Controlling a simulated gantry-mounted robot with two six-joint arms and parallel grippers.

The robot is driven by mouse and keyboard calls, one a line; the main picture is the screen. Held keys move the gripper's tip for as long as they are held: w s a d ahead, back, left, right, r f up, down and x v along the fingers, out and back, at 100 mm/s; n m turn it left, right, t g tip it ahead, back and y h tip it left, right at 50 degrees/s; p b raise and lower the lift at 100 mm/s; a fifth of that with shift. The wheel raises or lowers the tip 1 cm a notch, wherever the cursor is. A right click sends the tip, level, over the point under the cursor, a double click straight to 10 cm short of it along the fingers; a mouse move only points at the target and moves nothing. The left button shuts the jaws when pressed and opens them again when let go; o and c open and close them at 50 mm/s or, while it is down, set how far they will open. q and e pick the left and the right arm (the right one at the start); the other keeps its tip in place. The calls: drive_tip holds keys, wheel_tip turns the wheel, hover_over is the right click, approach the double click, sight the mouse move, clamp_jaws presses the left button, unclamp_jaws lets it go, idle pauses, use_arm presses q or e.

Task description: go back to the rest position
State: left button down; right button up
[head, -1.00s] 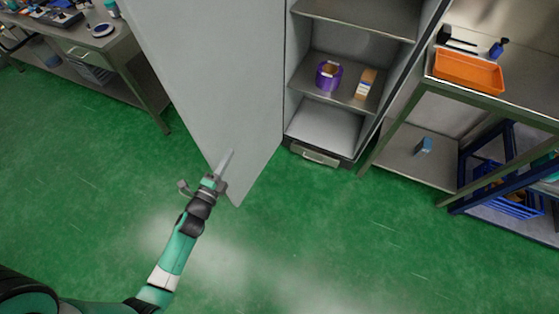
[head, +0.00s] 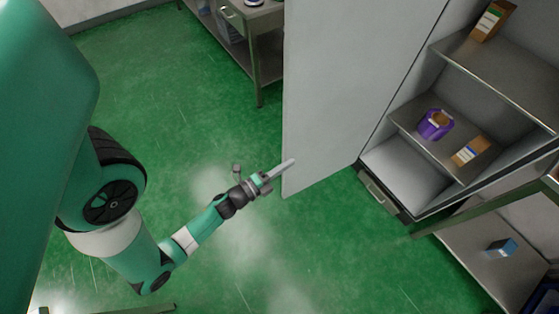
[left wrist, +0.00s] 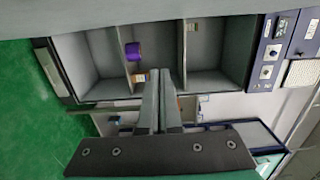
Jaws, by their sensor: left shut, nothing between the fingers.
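My left gripper (head: 283,168) is shut and empty, held out over the green floor in the head view. Its tips overlap the lower free edge of the open grey cabinet door (head: 330,100); I cannot tell whether they touch it. In the left wrist view the two closed fingers (left wrist: 161,85) point toward the open cabinet (left wrist: 100,60), with nothing between them. My right gripper is in neither view.
On the cabinet shelves are a purple roll (head: 435,124), a small box (head: 471,151) and another box (head: 492,20). A metal bench (head: 262,50) stands behind the door. A shelf unit at right holds a blue box (head: 501,247). Floor left of the door is clear.

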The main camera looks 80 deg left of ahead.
use_arm(q)
drive_tip(key=shift+s+d, duration=0.1)
drive_tip(key=shift+s, duration=1.2)
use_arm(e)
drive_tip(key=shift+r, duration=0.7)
